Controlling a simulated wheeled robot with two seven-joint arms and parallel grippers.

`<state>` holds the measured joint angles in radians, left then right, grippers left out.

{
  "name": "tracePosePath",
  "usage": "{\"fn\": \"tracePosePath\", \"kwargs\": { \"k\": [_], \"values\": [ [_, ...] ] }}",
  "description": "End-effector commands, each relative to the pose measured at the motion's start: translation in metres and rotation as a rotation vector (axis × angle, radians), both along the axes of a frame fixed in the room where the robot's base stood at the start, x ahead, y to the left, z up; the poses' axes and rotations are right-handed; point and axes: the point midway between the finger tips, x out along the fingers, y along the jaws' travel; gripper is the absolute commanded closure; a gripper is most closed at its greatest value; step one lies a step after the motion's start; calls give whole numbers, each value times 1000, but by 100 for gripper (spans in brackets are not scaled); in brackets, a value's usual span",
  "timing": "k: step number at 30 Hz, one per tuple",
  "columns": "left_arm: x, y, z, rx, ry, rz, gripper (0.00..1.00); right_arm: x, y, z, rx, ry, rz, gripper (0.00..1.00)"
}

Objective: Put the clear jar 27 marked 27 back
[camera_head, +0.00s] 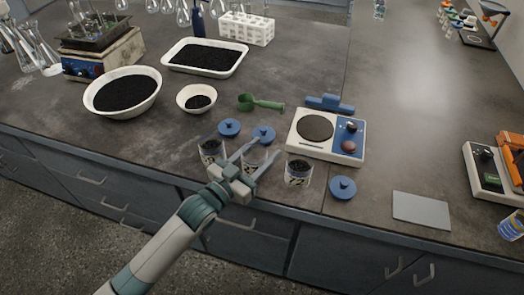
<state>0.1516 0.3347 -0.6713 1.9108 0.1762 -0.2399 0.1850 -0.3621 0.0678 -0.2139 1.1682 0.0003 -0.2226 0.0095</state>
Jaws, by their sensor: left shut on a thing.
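Three clear jars with striped labels stand in a row near the bench's front edge: a left jar (211,152), a middle jar (254,159) and a right jar (298,172). The left and right jars hold dark grains. The label numbers are too small to read, so I cannot tell which is jar 27. My left gripper (262,154) reaches in from the front and is shut on the middle jar, a finger on either side. The gripper body hides part of this jar; I cannot tell whether it touches the bench. My right gripper is out of view.
Blue lids lie behind the jars (229,127) (264,135) and at right (343,187). A hotplate-like device (330,147) stands right of them. A green scoop (261,103), small bowl (197,90), large bowl (150,82) and tray (235,55) lie behind. A grey plate (421,211) lies right.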

Motion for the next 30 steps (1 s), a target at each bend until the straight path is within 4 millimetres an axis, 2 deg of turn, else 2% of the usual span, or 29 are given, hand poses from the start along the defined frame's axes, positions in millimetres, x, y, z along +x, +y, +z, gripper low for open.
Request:
{"fn": "tracePosePath", "kwargs": {
  "k": [11,12,13,14,26,30],
  "values": [
    [0,0,-3,-1,-1,0,78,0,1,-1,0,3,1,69],
    [0,0,-2,0,0,0,42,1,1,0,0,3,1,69],
    [0,0,-2,0,0,0,35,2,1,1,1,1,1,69],
    [0,0,-2,0,0,0,33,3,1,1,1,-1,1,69],
    [0,0,2,-1,-1,0,33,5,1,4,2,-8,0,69],
    [-8,8,-1,1,0,1,33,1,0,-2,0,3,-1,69]
  ]
}}
